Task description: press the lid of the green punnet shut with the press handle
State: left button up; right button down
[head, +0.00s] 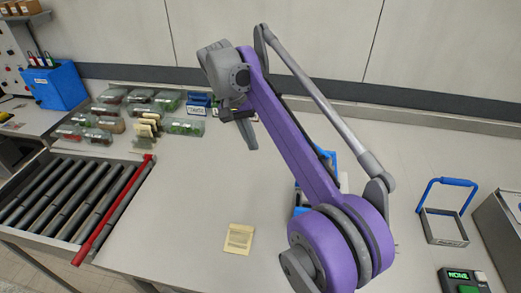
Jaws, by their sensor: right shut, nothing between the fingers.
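Several clear punnets stand in a group at the back left. Some have green contents, such as one punnet (168,100) in the back row and another punnet (185,127) in front of it. I cannot tell which is the green punnet, or how its lid sits. A grey frame with a blue handle (446,182) stands on the table at the right; it may be the press handle. My right gripper (250,137) is shut and empty, above the table just right of the punnets and far from the blue handle. My left gripper is not in view.
A roller conveyor (65,195) with a red bar (112,215) is at the left. A blue box (55,85) stands behind it. A cream card (239,239) lies on the table (190,200). A blue object is partly hidden behind my arm. A display box (463,281) is front right.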

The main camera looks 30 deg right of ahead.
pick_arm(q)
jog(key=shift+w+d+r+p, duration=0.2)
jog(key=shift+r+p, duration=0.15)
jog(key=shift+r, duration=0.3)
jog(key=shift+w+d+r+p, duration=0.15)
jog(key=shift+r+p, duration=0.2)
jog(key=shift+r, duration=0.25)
pick_arm(e)
jog(key=v, duration=0.5)
jog(key=shift+w+a+r, duration=0.25)
jog(key=shift+w, duration=0.25)
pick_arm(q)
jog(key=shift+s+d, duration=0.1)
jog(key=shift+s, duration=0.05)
pick_arm(e)
jog(key=shift+s+d, duration=0.1)
jog(key=shift+s, duration=0.05)
